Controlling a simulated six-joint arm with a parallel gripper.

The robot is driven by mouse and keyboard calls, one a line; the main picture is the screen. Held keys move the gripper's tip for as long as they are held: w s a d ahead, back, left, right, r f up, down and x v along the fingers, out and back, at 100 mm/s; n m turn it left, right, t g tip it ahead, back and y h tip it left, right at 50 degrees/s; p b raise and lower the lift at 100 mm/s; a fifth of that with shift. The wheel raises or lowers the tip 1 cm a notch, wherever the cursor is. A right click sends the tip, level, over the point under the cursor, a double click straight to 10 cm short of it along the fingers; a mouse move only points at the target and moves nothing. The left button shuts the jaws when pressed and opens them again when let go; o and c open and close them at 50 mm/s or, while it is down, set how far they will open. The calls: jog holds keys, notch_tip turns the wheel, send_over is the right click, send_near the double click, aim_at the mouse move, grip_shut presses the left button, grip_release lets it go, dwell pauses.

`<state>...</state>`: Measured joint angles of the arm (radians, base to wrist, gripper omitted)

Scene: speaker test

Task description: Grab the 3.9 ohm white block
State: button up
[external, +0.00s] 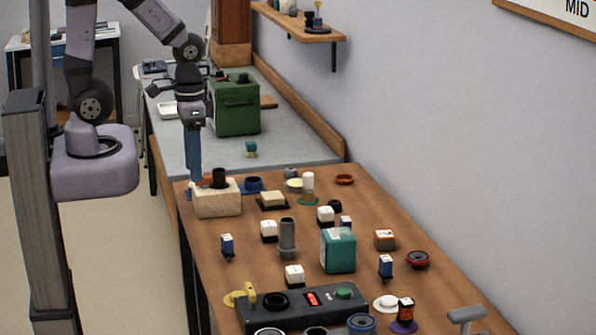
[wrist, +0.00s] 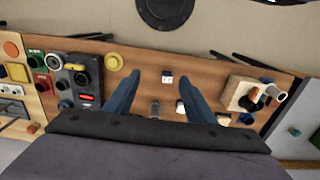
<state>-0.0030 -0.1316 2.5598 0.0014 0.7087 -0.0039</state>
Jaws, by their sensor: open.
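Several white-topped blocks stand on the brown table. One white block (external: 269,230) is left of the grey cylinder, another white block (external: 325,216) is behind the teal box, and a third white block (external: 294,275) is behind the black control box. Their markings are too small to read, so I cannot tell which is 3.9 ohm. My gripper (external: 195,181) points down at the table's far left, by the wooden block, apart from the white blocks. In the wrist view my gripper (wrist: 159,74) is open and empty, its blue fingers spread.
The wooden block (external: 217,203) with a black knob is close to my fingers. A grey cylinder (external: 288,240), teal box (external: 338,251), small blue block (external: 227,245) and black control box (external: 300,312) crowd the table. A green box (external: 236,112) stands on the grey bench behind.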

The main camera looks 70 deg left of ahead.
aim_at(267, 223)
jog(key=w+a+f+t+b, duration=0.2)
jog(key=w+a+f+t, duration=0.1)
jog(key=w+f, duration=0.2)
jog(key=w+a+f+m+t+b, duration=0.1)
jog(key=w+a+f+t+b, duration=0.2)
jog(key=f, duration=0.6)
jog(key=w+a+f+t+b, duration=0.2)
jog(key=w+a+f+t, duration=0.1)
jog(key=w+a+f, duration=0.2)
jog(key=shift+w+a+f+m, duration=0.1)
jog(key=shift+w+f+m, duration=0.05)
jog(key=shift+w+f, duration=0.4)
jog(key=shift+w+a+f+m, duration=0.15)
jog(key=shift+w+f, duration=0.2)
jog(key=shift+w, duration=0.4)
jog(key=shift+w+f+t+h+b, duration=0.1)
jog(key=shift+f+t+h+b, duration=0.3)
jog(key=shift+t+b, duration=0.5)
jog(key=shift+n+t, duration=0.4)
jog(key=shift+t, duration=0.5)
jog(key=shift+s+a+r+t+b, duration=0.1)
jog(key=shift+s+r+t+b, duration=0.05)
jog(key=shift+s+t+b, duration=0.2)
jog(key=shift+w, duration=0.15)
jog(key=shift+w+p, duration=0.3)
jog(key=shift+w, duration=0.25)
jog(key=shift+p+x, duration=0.45)
jog(key=shift+x, duration=1.55)
